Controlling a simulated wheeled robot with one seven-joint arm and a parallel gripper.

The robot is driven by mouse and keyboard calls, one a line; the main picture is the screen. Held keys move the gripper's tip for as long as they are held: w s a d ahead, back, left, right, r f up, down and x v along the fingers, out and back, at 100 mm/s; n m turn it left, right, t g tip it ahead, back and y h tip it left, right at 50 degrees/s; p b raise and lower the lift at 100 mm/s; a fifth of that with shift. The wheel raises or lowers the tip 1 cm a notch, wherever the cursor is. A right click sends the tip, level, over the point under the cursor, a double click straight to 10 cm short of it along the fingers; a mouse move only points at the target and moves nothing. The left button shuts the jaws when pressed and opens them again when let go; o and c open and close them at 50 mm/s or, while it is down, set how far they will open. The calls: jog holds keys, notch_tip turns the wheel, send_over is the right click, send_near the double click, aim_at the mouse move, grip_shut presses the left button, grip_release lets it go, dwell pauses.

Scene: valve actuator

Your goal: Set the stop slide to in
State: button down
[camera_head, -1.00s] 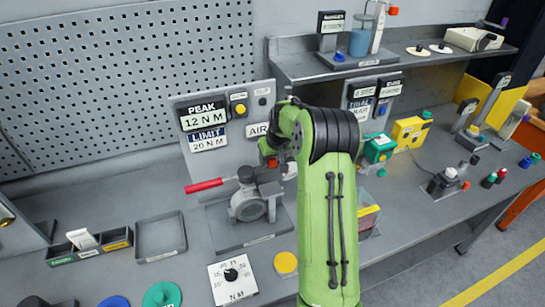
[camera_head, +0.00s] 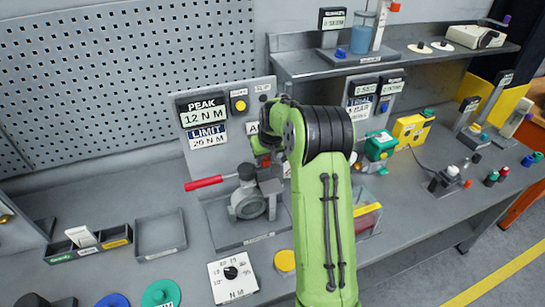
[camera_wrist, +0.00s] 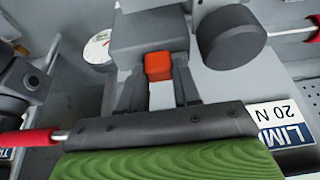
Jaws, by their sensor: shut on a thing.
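The valve actuator (camera_head: 249,203) stands on a grey base plate at the bench's middle, with a red-handled lever (camera_head: 204,184) pointing left. In the wrist view, a small orange-red block (camera_wrist: 158,66) sits against a grey housing (camera_wrist: 150,38). My gripper (camera_wrist: 159,88) has a dark finger on each side of this block and is shut on it. No label on the block is readable, so I cannot tell the slide's position. In the head view my green arm covers the fingertips and the actuator's right side.
A display panel (camera_head: 216,125) reading PEAK 12 N M and LIMIT 20 N M stands behind the actuator. A round dark grey part (camera_wrist: 230,38) is close right of the fingers. A dial card (camera_head: 232,276) and yellow disc (camera_head: 285,261) lie in front. An empty tray (camera_head: 160,235) is at left.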

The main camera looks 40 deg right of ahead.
jog(key=shift+a, duration=0.2)
jog(key=c, duration=0.8)
grip_release()
jog(key=shift+d, duration=0.15)
